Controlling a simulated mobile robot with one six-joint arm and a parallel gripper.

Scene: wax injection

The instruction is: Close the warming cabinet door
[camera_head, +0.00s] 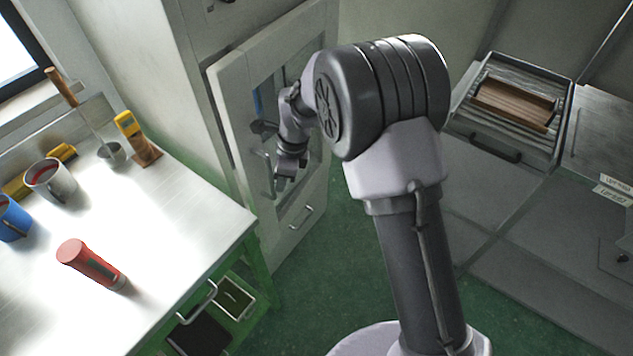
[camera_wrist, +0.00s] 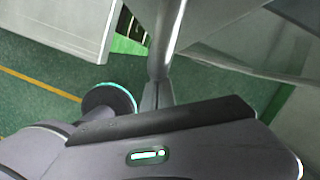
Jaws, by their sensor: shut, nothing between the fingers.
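The warming cabinet door (camera_head: 232,128) is a pale grey frame around a glass window, with a bar handle (camera_head: 268,176) on its left side. In the head view its left edge stands out from the cabinet body (camera_head: 200,25), with a dark gap, so the door looks ajar. My gripper (camera_head: 285,172) is shut and empty, in front of the door's window just right of the handle. I cannot tell whether it touches the door. My arm hides the door's upper right part.
A workbench (camera_head: 180,215) at left carries a red cylinder (camera_head: 90,263), a mug (camera_head: 50,180), a blue cup (camera_head: 12,220) and tools. An open tray unit (camera_head: 510,110) stands at right. Green floor (camera_head: 345,235) is clear between.

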